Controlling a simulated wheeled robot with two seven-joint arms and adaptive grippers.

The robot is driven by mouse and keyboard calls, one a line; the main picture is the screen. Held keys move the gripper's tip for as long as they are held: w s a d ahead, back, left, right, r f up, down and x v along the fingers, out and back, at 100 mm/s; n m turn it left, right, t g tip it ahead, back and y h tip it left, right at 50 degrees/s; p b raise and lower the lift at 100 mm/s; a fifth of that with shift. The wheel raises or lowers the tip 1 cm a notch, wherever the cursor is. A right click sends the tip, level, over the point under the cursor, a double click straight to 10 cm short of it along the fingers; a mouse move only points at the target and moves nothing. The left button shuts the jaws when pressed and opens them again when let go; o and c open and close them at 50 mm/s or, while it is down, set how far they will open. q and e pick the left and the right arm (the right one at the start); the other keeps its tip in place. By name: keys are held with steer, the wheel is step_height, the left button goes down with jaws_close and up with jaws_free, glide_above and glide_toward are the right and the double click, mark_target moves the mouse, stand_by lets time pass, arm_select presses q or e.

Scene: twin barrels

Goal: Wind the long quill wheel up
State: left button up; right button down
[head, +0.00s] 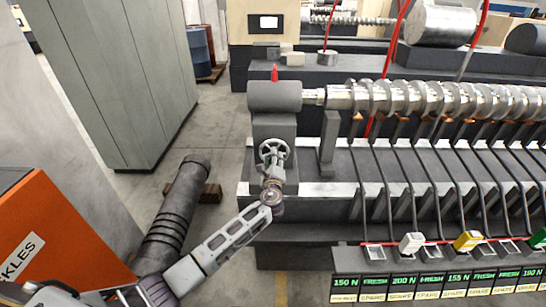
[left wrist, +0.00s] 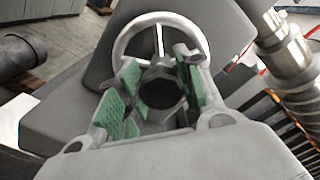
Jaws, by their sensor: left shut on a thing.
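The quill wheel (head: 274,149) is a small grey spoked handwheel on the front of the grey headstock block at the left end of the machine. In the left wrist view the wheel (left wrist: 160,35) shows as a pale ring with spokes, just beyond the fingers. My left gripper (head: 271,172) is at the wheel, its arm coming up from the lower left. In the left wrist view the green-padded fingers of the left gripper (left wrist: 158,75) are shut on the wheel near its dark hub. The exact contact is partly hidden by the fingers. My right gripper is not in view.
A long shiny screw shaft (head: 430,100) runs right from the grey motor-like cylinder (head: 274,96). Below it a labelled panel (head: 420,287) carries coloured blocks. A dark ribbed cylinder (head: 174,215) lies on the floor at left, near an orange box (head: 40,235) and a grey cabinet (head: 120,75).

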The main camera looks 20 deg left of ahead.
arm_select(q)
steer(key=shift+m, duration=0.6)
steer(key=shift+f, duration=0.1)
steer(key=o, duration=1)
steer(key=shift+o, duration=0.2)
steer(key=v, duration=1.2)
